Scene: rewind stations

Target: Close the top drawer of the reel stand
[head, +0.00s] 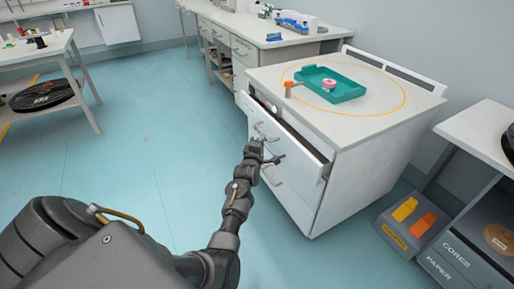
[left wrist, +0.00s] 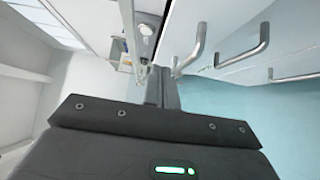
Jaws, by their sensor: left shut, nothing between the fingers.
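The reel stand (head: 360,160) is a white cabinet at the right of the head view. Its top drawer (head: 312,165) is partly pulled out, with a dark gap behind its front panel. Bar handles show on the fronts, one also in the left wrist view (left wrist: 262,48). My left gripper (head: 270,157) is in front of the drawer fronts, shut and empty. Its closed fingers (left wrist: 161,85) show in the left wrist view, close to the drawer front; I cannot tell whether they touch it. My right gripper is not in view.
On the stand's top lie a teal tray (head: 347,88) with a pink reel in it and an orange-topped item (head: 291,87). A grey bin (head: 405,222) and a shelf unit (head: 470,235) stand at the right. The teal floor (head: 150,150) left of the stand is clear.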

